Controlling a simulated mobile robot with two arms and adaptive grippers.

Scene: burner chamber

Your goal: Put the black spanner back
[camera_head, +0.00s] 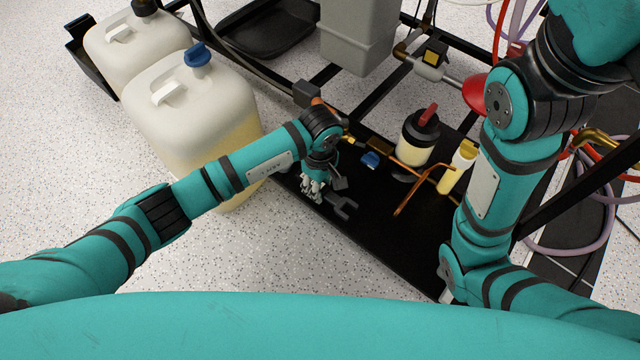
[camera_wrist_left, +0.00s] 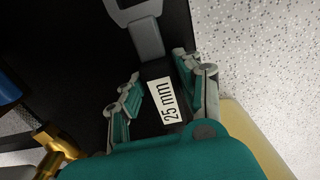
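The dark spanner (camera_head: 342,205) lies on the black base plate (camera_head: 385,240), its open jaw pointing toward the lower right. In the left wrist view its grey head and neck (camera_wrist_left: 146,38) show at the top. A white "25 mm" label (camera_wrist_left: 167,101) shows between my fingers; I cannot tell whether it is on the spanner's handle or on the surface below. My left gripper (camera_head: 313,188) is low over the plate at the spanner's handle end. In the wrist view this gripper (camera_wrist_left: 160,85) has its fingers apart, one on each side of the label. My right gripper is out of view.
Two white canisters (camera_head: 185,110) (camera_head: 137,42) stand left of the frame. A bottle with a red and black cap (camera_head: 416,140), a yellowish bottle (camera_head: 458,168), copper pipe (camera_head: 415,188) and a blue fitting (camera_head: 371,160) are right of the gripper. Speckled floor (camera_head: 270,255) is clear in front.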

